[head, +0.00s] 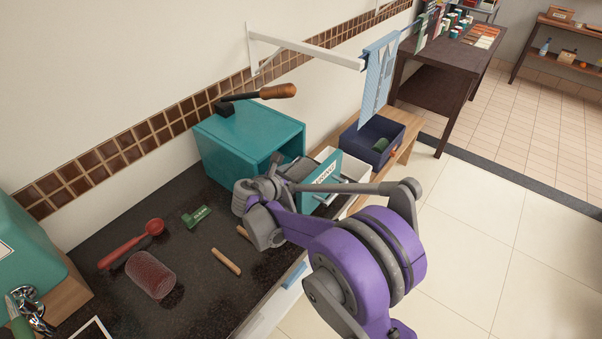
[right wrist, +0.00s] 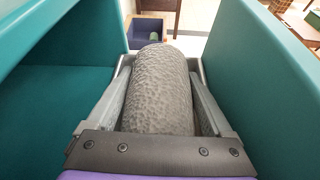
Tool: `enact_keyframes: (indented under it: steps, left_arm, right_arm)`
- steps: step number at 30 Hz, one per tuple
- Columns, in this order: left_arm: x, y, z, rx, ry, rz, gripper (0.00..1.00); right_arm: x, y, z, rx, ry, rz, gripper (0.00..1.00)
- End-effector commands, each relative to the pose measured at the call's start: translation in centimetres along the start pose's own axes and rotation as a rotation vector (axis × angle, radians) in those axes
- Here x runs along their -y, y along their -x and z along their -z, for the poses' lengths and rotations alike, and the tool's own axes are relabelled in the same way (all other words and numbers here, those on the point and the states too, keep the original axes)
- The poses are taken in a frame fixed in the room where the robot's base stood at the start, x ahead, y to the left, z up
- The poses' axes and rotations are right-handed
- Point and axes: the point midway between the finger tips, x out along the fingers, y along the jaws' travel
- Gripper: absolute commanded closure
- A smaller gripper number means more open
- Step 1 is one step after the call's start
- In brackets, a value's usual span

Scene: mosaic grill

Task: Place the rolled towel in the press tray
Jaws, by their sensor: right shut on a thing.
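My right gripper (head: 292,172) is between the teal press box (head: 247,130) and the teal labelled front of its pulled-out press tray (head: 322,180). In the right wrist view, its two grey fingers are shut on the rolled towel (right wrist: 160,90), a grey, textured roll lying lengthwise between them. Teal walls stand close on both sides of the gripper in that view. The tray floor under the towel is hidden, so I cannot tell whether the towel touches it. My left gripper is not in view.
A wooden-handled lever (head: 278,91) tops the press. The dark counter (head: 195,290) holds a red scoop (head: 135,243), a reddish mesh cylinder (head: 150,275), a green item (head: 196,216) and small wooden sticks (head: 226,261). A navy box (head: 357,143) lies beyond; a blue cloth (head: 378,75) hangs above.

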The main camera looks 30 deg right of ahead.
Motion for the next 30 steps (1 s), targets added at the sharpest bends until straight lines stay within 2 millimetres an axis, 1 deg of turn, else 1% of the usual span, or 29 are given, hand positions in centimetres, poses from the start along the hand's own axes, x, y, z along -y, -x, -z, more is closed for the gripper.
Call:
enact_keyframes:
  steps: [5,6,8,16,19,23,30]
  left_arm:
    - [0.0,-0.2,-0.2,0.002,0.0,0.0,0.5]
    - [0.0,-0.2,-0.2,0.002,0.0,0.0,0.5]
    - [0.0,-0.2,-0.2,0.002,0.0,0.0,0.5]
    - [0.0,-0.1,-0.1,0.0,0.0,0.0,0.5]
    - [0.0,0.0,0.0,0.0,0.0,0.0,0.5]
    - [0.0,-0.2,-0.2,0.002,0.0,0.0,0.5]
    - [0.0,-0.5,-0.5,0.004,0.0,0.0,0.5]
  right_arm:
    - [0.0,-0.1,0.3,0.0,0.001,0.0,0.82]
    - [0.0,-0.1,0.3,0.0,0.0,0.0,0.11]
    - [0.0,-0.1,0.2,0.0,0.0,0.0,0.0]
    - [0.0,0.0,0.0,0.0,0.0,0.0,0.0]
    - [-0.1,0.7,-0.1,0.0,0.001,-0.002,0.0]
    - [-0.1,2.9,0.0,-0.001,0.002,-0.004,0.0]
    - [-0.1,8.2,0.1,-0.001,0.002,-0.003,0.0]
